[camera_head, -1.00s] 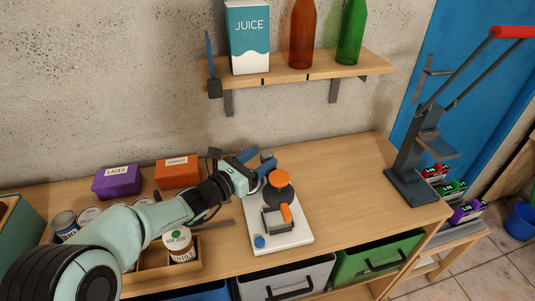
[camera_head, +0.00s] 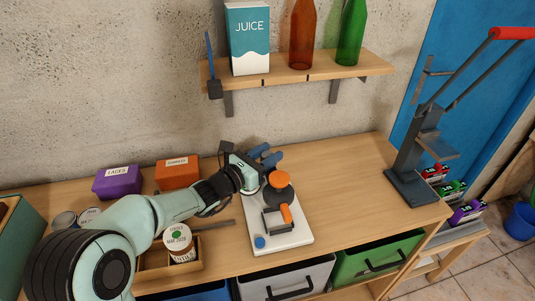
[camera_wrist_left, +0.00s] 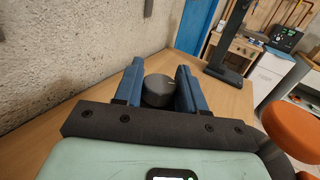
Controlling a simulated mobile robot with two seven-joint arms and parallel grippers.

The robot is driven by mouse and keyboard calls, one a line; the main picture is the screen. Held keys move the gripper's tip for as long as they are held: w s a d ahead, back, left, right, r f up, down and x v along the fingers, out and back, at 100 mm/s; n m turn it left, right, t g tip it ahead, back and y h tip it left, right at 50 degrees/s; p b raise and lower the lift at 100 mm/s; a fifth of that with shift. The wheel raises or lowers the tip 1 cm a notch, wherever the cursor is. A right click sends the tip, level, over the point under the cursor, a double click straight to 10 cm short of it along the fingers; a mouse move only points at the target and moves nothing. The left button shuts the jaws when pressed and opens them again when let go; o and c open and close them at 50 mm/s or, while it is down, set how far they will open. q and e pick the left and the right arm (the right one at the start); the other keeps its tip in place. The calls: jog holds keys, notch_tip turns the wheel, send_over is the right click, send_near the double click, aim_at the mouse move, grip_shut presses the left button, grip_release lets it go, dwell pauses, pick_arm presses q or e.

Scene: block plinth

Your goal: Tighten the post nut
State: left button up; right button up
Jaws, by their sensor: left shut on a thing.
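The post nut is a dark grey round knob (camera_wrist_left: 158,90), seen between the blue fingers in the left wrist view. My left gripper (camera_head: 266,155) is shut on it at the back of the white base plate (camera_head: 283,241); in the head view the fingers mostly hide the nut. Beside the gripper on the plate stands an orange knob (camera_head: 279,179) on a dark round body; it also shows at the right of the left wrist view (camera_wrist_left: 292,130). A dark block with an orange lever (camera_head: 286,213) and a small blue knob (camera_head: 260,242) are nearer the front.
A purple box (camera_head: 118,183), an orange box (camera_head: 177,173) and a wooden tray with a labelled jar (camera_head: 179,240) lie to the left. A shelf (camera_head: 330,68) with a juice carton and bottles hangs above. A lever press (camera_head: 411,185) stands right; the bench between is clear.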

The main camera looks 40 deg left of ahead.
pick_arm(q)
jog(key=shift+r+m+g+h+p, duration=0.15)
jog(key=shift+m+g+h+p, duration=0.35)
jog(key=shift+m+h+p, duration=1.2)
jog(key=shift+m+g+h+p, duration=0.7)
jog(key=shift+h+p, duration=0.1)
jog(key=shift+h, duration=0.55)
jog(key=shift+m+g+h+p, duration=0.6)
jog(key=shift+m+h+p, duration=0.15)
jog(key=shift+h, duration=0.6)
jog(key=o, duration=0.9)
jog(key=b+v, duration=0.1)
jog(key=v, duration=1.2)
jog(key=shift+s+a, duration=0.1)
jog(key=shift+a, duration=0.1)
